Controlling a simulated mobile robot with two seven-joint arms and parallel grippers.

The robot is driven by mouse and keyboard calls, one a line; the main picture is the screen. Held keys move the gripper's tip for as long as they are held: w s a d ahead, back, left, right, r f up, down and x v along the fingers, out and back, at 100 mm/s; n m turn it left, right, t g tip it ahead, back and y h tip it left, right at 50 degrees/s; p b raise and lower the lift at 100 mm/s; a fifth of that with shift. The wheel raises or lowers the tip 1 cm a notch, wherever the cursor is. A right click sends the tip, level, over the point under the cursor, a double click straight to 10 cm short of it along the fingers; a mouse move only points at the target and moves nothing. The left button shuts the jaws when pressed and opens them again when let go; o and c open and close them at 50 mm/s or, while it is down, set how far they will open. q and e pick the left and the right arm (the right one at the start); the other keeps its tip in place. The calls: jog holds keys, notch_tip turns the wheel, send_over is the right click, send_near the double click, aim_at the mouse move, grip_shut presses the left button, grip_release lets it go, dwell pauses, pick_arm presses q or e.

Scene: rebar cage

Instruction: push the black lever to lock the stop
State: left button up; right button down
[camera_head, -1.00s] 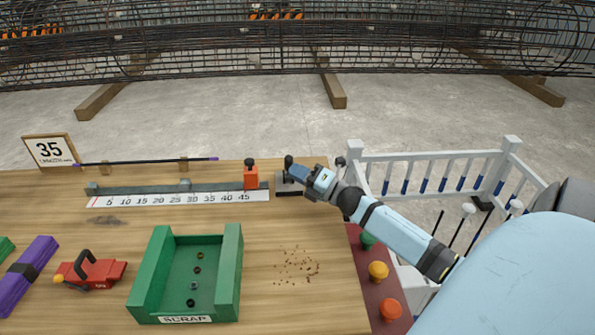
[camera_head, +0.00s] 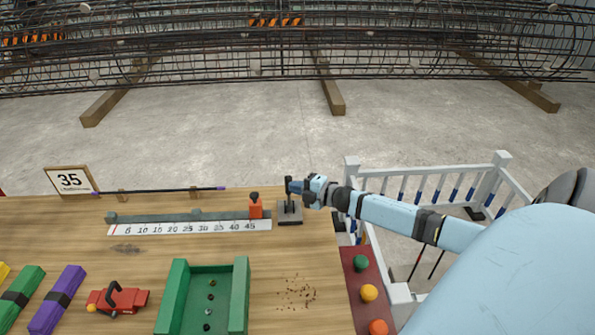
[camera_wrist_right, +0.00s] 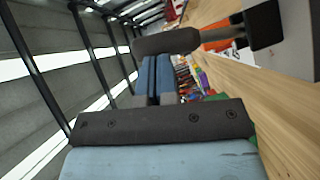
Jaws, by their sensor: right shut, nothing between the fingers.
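The black lever (camera_head: 289,190) stands about upright on a small grey base (camera_head: 290,217) near the bench's far right edge. My right gripper (camera_head: 297,186) is shut and empty, just right of the lever's top. In the right wrist view its blue fingers (camera_wrist_right: 153,80) point at the lever's dark handle (camera_wrist_right: 165,41); they overlap in view, and I cannot tell whether they touch. The orange stop (camera_head: 255,209) with a black knob sits just left of the lever, at the right end of the ruler (camera_head: 190,227). My left gripper is not in view.
A black rod (camera_head: 165,190) lies above the ruler beside a "35" sign (camera_head: 69,180). A green scrap tray (camera_head: 240,290) and a red tool (camera_head: 118,299) are nearer. Coloured buttons (camera_head: 361,262) line the right edge. A white railing (camera_head: 430,163) stands beyond.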

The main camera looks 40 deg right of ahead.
pick_arm(q)
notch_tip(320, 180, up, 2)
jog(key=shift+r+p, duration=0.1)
jog(key=shift+p, duration=0.55)
pick_arm(e)
jog(key=shift+w+d+m+g, duration=0.5)
jog(key=shift+w+d+m, duration=0.25)
jog(key=shift+w, duration=0.25)
jog(key=shift+d, duration=0.1)
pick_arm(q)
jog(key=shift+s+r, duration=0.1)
pick_arm(e)
jog(key=shift+s, duration=0.1)
